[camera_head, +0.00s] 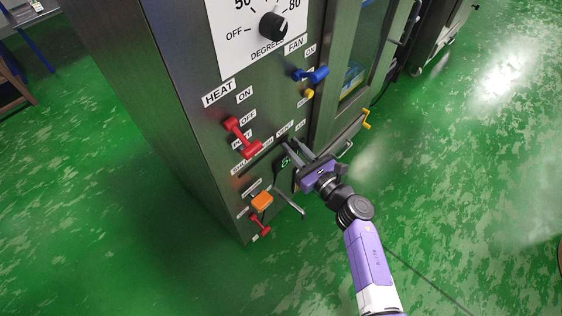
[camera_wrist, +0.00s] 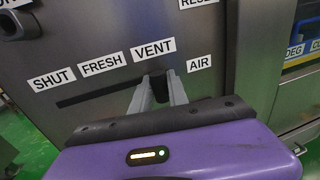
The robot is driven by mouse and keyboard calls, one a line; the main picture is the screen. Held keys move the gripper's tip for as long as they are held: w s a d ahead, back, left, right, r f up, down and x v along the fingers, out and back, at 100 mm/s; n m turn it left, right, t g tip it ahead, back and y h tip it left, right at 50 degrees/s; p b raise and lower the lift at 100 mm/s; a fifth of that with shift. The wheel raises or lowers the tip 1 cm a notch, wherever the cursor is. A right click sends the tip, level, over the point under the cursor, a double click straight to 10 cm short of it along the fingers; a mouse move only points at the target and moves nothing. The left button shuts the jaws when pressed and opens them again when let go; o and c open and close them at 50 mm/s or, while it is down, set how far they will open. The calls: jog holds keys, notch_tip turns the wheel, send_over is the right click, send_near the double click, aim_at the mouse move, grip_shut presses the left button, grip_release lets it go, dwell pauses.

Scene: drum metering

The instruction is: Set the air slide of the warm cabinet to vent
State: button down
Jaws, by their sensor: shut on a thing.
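The warm cabinet (camera_head: 190,130) is a tall dark metal box with a control panel. Its air slide is a slanted dark slot (camera_wrist: 95,96) in the wrist view, with the labels SHUT, FRESH and VENT (camera_wrist: 153,50) above it from left to right and AIR at its right. The dark slide knob (camera_wrist: 160,87) is at the right end of the slot, just below the VENT label. My gripper (camera_wrist: 159,92) is shut on the knob, one finger on each side. In the head view my gripper (camera_head: 294,152) reaches the panel and hides the knob.
Above the slot are a red heat lever (camera_head: 240,138), a blue fan lever (camera_head: 311,75) and a dial (camera_head: 272,25). Below are an orange block (camera_head: 262,201), a small red lever (camera_head: 260,225) and a metal bar (camera_head: 289,201).

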jog(key=shift+w+d+r, duration=0.1)
jog(key=shift+w+d, duration=0.4)
jog(key=shift+w, duration=0.05)
jog(key=c, duration=1.3)
grip_release()
jog(key=shift+s+d, duration=0.15)
jog(key=shift+s, duration=0.1)
jog(key=p+v, duration=0.1)
jog(key=v, duration=0.6)
